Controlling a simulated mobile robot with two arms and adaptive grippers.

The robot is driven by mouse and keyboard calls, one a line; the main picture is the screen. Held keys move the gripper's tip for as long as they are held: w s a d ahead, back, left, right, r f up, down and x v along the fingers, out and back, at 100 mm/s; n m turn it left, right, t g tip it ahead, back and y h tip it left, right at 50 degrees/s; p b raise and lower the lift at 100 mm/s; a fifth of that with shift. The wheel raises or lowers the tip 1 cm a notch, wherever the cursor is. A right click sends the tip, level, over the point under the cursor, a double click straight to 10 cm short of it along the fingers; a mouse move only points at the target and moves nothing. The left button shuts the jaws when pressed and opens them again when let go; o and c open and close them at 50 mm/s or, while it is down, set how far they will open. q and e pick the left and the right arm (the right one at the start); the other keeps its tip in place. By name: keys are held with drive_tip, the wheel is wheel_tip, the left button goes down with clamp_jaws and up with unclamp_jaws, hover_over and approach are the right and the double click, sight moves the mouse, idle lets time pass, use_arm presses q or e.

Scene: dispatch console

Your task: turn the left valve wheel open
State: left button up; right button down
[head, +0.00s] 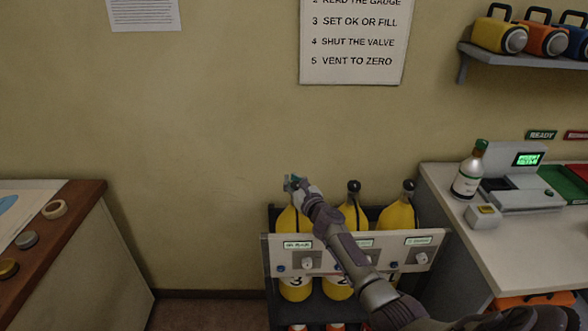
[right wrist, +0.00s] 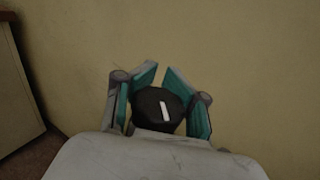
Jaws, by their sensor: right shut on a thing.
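Three yellow cylinders stand in a rack (head: 350,252), each topped by a valve. In the right wrist view, the black left valve wheel (right wrist: 158,108) with a white mark sits between the teal fingers of my right gripper (right wrist: 160,90). The gripper is shut on the wheel. The middle valve wheel (head: 354,186) and the right valve wheel (head: 408,185) are dark and free. My left gripper is not in view.
A white counter (head: 520,240) stands to the right with a bottle (head: 469,172) and a console (head: 520,185). A sign (head: 352,45) hangs above.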

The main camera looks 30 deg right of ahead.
drive_tip(key=n+y, duration=0.1)
drive_tip(key=f+y, duration=0.1)
drive_tip(key=shift+s+a+n+y+b, duration=0.2)
drive_tip(key=shift+n+y+b, duration=0.1)
drive_tip(key=shift+n+y, duration=0.1)
drive_tip(key=n+y+b, duration=0.1)
drive_tip(key=y+b, duration=0.1)
drive_tip(key=n+g+y+b, duration=0.1)
drive_tip(key=n+y+b, duration=0.1)
drive_tip(key=y+b, duration=0.1)
drive_tip(key=a+n+g+y+b, duration=0.1)
drive_tip(key=n+y+b, duration=0.1)
drive_tip(key=shift+s+a+f+y, duration=0.1)
drive_tip(key=shift+f+y, duration=0.15)
drive_tip(key=shift+y, duration=0.05)
drive_tip(key=shift+s+a+r+n+g+y+b, duration=0.1)
drive_tip(key=shift+r+n+g+y+b, duration=0.15)
drive_tip(key=shift+n+g+y+b, duration=0.6)
drive_tip(key=c, duration=1.1)
unclamp_jaws()
drive_tip(key=shift+r, duration=0.1)
drive_tip(key=shift+c, duration=0.2)
drive_tip(key=shift+o, duration=0.8)
drive_tip(key=shift+s+r, duration=0.1)
drive_tip(key=shift+s, duration=0.05)
drive_tip(key=shift+d+r+t, duration=0.1)
drive_tip(key=shift+d+t, duration=0.15)
drive_tip(key=shift+r, duration=0.1)
